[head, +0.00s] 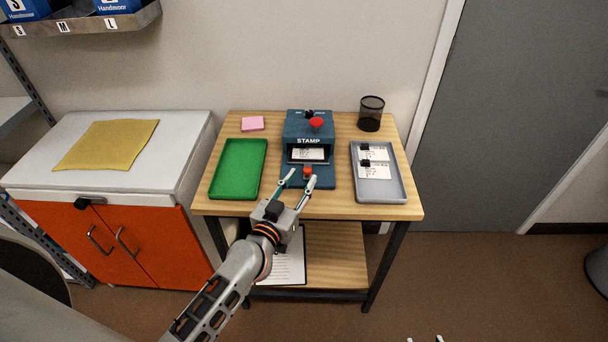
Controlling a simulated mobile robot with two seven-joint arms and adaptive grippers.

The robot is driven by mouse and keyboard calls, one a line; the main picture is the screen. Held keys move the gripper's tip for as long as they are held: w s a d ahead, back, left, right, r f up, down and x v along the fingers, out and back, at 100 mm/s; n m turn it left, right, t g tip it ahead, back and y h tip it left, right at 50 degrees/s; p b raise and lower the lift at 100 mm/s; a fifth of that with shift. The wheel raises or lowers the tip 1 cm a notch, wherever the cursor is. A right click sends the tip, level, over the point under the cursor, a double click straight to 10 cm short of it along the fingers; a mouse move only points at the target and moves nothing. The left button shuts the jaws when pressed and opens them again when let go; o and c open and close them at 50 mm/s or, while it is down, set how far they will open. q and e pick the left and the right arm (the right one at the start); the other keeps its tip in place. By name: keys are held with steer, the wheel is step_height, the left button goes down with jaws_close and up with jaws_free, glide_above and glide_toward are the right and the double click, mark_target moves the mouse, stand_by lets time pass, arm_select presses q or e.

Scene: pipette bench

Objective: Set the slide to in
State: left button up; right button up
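The blue stamp machine (310,128) stands at the back middle of the wooden table. It has a red knob on top and a white card (308,154) in its front opening. A blue slide (324,180) with a small orange-red knob (308,171) sticks out at its front. My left gripper (302,178) is open, with its fingertips apart close to the slide's knob. I cannot tell whether they touch it. Two small pale tips at the bottom edge look like my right gripper (424,339), apart and empty; the rest of it is out of frame.
A green tray (239,168) lies empty left of the machine. A grey tray (399,188) with labelled cards lies to the right. A pink note pad (252,124) and a black mesh cup (371,114) are at the back. A clipboard (289,268) lies on the lower shelf.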

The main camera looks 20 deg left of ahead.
mark_target(304, 165)
arm_select(q)
steer(key=shift+w+d, duration=0.15)
steer(key=shift+w, duration=1.2)
jaws_close()
steer(key=shift+w+a, duration=0.25)
steer(key=shift+w, duration=0.6)
steer(key=shift+w+a, duration=0.25)
steer(key=shift+w, duration=0.55)
steer(key=shift+w+a+r, duration=0.1)
jaws_free()
steer(key=shift+w, duration=0.2)
steer(key=shift+s, duration=0.1)
